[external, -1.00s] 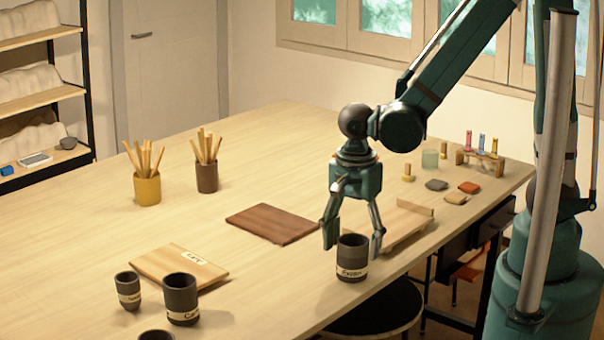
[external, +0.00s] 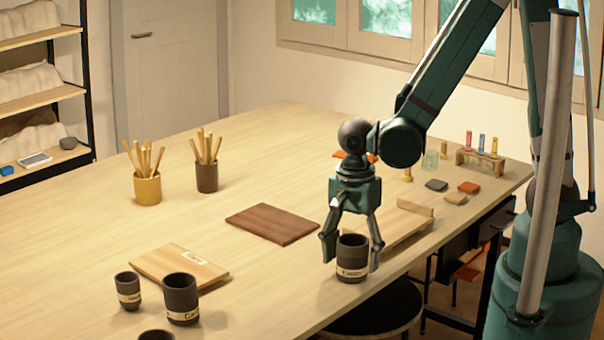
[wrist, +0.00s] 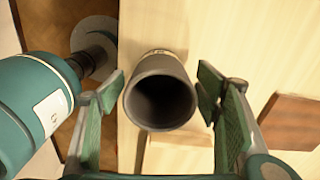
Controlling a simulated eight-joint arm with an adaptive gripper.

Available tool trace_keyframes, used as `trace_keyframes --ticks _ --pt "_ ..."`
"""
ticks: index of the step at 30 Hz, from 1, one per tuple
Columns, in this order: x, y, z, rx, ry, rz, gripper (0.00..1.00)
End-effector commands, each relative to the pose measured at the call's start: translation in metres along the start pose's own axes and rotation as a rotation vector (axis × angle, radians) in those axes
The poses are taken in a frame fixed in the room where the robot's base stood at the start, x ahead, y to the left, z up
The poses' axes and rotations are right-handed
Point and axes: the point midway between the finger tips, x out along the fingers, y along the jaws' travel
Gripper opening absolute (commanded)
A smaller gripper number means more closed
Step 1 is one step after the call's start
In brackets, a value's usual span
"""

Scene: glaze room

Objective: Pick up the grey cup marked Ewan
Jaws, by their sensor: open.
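A dark grey cup (external: 352,265) with a cream name band stands upright near the table's front edge. The writing on its band is too small to read surely. My gripper (external: 351,258) is open and lowered around it, one finger on each side. In the wrist view the empty cup (wrist: 160,92) sits between the open fingers (wrist: 160,88), with a visible gap at the right finger. Another dark grey cup (external: 181,302), its band starting with "Ca", stands front left. A smaller banded cup (external: 128,292) is beside it. A further cup (external: 156,336) is cut off by the bottom edge.
A wooden board with a label (external: 180,268) lies behind the left cups. A dark brown board (external: 272,224) lies left of my gripper, and a pale board (external: 400,232) right behind it. Tool pots (external: 147,190) stand further back. A stool (external: 375,308) is below the edge.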

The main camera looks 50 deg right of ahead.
Motion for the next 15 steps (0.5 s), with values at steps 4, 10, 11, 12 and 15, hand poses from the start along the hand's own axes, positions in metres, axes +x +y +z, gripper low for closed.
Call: trace_keyframes --ticks 4,10,11,12,15 --pt "0.011 0.000 0.000 0.000 0.000 0.000 0.63" --pt "0.017 0.000 0.000 0.000 0.000 0.000 0.63" --pt "0.018 0.000 0.000 0.000 0.000 0.000 0.63" --pt "0.018 0.000 0.000 0.000 0.000 0.000 0.63" --pt "0.018 0.000 0.000 0.000 0.000 0.000 0.63"
